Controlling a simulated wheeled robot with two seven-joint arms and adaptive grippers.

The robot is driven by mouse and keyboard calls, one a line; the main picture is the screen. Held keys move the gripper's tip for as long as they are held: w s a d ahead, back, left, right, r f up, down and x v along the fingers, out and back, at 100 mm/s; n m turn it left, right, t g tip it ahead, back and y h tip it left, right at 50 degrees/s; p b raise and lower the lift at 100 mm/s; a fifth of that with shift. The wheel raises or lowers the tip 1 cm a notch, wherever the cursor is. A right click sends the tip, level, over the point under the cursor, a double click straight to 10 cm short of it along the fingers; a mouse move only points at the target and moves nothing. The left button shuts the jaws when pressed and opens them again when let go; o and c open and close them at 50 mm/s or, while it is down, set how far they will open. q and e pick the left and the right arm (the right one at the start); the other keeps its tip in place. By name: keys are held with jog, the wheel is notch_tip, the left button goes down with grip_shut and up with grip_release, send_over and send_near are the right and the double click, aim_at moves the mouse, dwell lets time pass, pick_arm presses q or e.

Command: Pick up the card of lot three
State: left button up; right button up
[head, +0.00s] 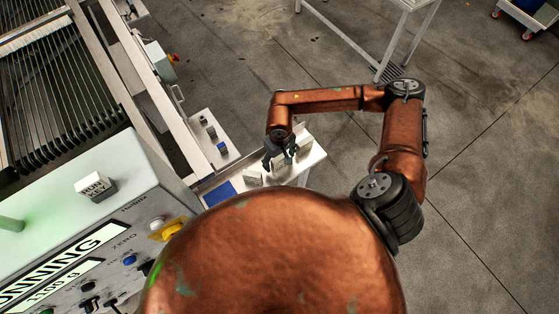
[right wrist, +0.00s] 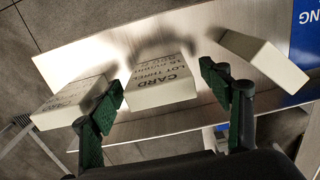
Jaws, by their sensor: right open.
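The card of lot three (right wrist: 160,78) is a pale block with dark print reading "CARD LOT THREE", standing on a light shelf in the right wrist view. My right gripper (right wrist: 163,90) is open, with one green-padded finger near each side of this block; I cannot tell whether either touches it. In the head view my right gripper (head: 280,154) is over the shelf and largely hides the middle block. A second printed block (right wrist: 72,102) is at left, partly behind the left finger. A third, tilted-looking block (right wrist: 262,58) with no readable print is at right. My left gripper is out of view.
The narrow shelf (head: 300,172) carries the blocks, with a blue panel (head: 219,193) at its left end. A control box with a "RUN KEY" block (head: 96,185) and a roller machine (head: 52,90) stand at left. Open floor lies to the right.

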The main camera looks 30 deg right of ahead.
jog(key=shift+c, duration=0.4)
jog(key=c, duration=1.2)
jog(key=shift+r, duration=0.1)
